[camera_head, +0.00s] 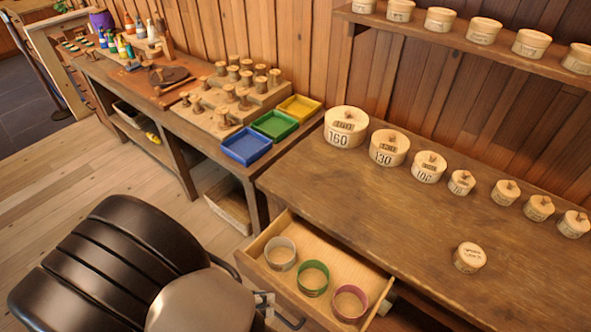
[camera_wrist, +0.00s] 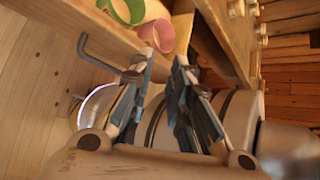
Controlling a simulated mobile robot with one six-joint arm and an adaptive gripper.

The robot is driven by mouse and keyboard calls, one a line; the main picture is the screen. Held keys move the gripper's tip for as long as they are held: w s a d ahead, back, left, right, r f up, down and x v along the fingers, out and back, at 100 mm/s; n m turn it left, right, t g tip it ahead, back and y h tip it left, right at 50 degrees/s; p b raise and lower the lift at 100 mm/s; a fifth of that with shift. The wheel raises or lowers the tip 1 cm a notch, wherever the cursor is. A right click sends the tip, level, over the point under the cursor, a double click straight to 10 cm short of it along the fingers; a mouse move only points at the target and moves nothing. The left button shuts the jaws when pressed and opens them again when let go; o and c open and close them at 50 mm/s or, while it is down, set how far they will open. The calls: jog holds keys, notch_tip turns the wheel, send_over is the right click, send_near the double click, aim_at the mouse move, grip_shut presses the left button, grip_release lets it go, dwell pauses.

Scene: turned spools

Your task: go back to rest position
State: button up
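My gripper (camera_wrist: 165,60) shows in the wrist view with its two fingers apart and nothing between the tips. It is in front of the open drawer (camera_head: 330,250), outside it and near the drawer handle (camera_wrist: 97,50). In the head view my dark, ribbed arm fills the lower left and mostly hides the gripper. The drawer is pulled out from the wooden bench and holds a grey ring (camera_head: 280,253), a green ring (camera_head: 313,278) and a pink ring (camera_head: 349,303). The green ring (camera_wrist: 125,8) and the pink ring (camera_wrist: 157,36) also show in the wrist view.
Several round lidded boxes stand along the back of the bench (camera_head: 400,215), and one box (camera_head: 470,257) stands nearer its front. Blue (camera_head: 246,146), green (camera_head: 275,125) and yellow (camera_head: 299,107) trays lie on the left bench beside wooden spools. The floor (camera_head: 100,165) at left is clear.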

jog(key=w+d+r+m+g+y, duration=0.35)
jog(key=d+r+m+y, duration=0.25)
jog(key=d+r+m, duration=0.9)
jog(key=s+d+r+m+t+y, duration=0.2)
jog(key=s+d+r+m, duration=0.1)
jog(key=m, duration=0.5)
jog(key=s+d+r+m+t+y, duration=0.2)
jog(key=s+d+r+m, duration=0.1)
jog(key=m, duration=0.6)
notch_tip(320, 180, up, 2)
jog(key=shift+s+d+r+m, duration=0.15)
jog(key=shift+d+r+m, duration=0.15)
jog(key=shift+d, duration=0.25)
